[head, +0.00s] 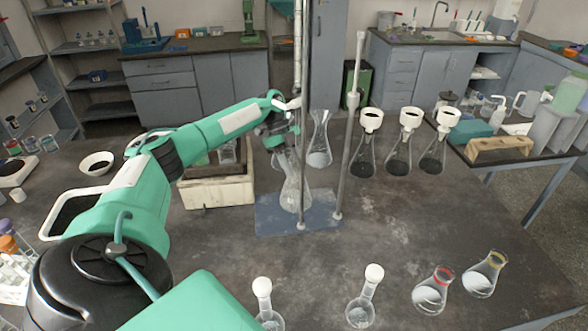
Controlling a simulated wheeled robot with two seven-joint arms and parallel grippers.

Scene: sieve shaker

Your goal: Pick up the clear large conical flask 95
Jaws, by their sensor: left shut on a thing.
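A clear large conical flask (295,193) is upright at the middle of the bench, over the blue-grey stand base (268,218). My left gripper (284,135) is at its neck and shut on it. The gripper partly hides the neck. I cannot tell whether the flask's bottom touches the base. A second clear flask (320,150) stands just behind and to the right. My right gripper is not in view.
Two upright rods (350,130) rise from the stand close to the flask. Several flasks with white-topped funnels (398,152) stand to the right. A beige box (215,192) is at the left. Several smaller flasks (430,292) line the front. The bench middle right is clear.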

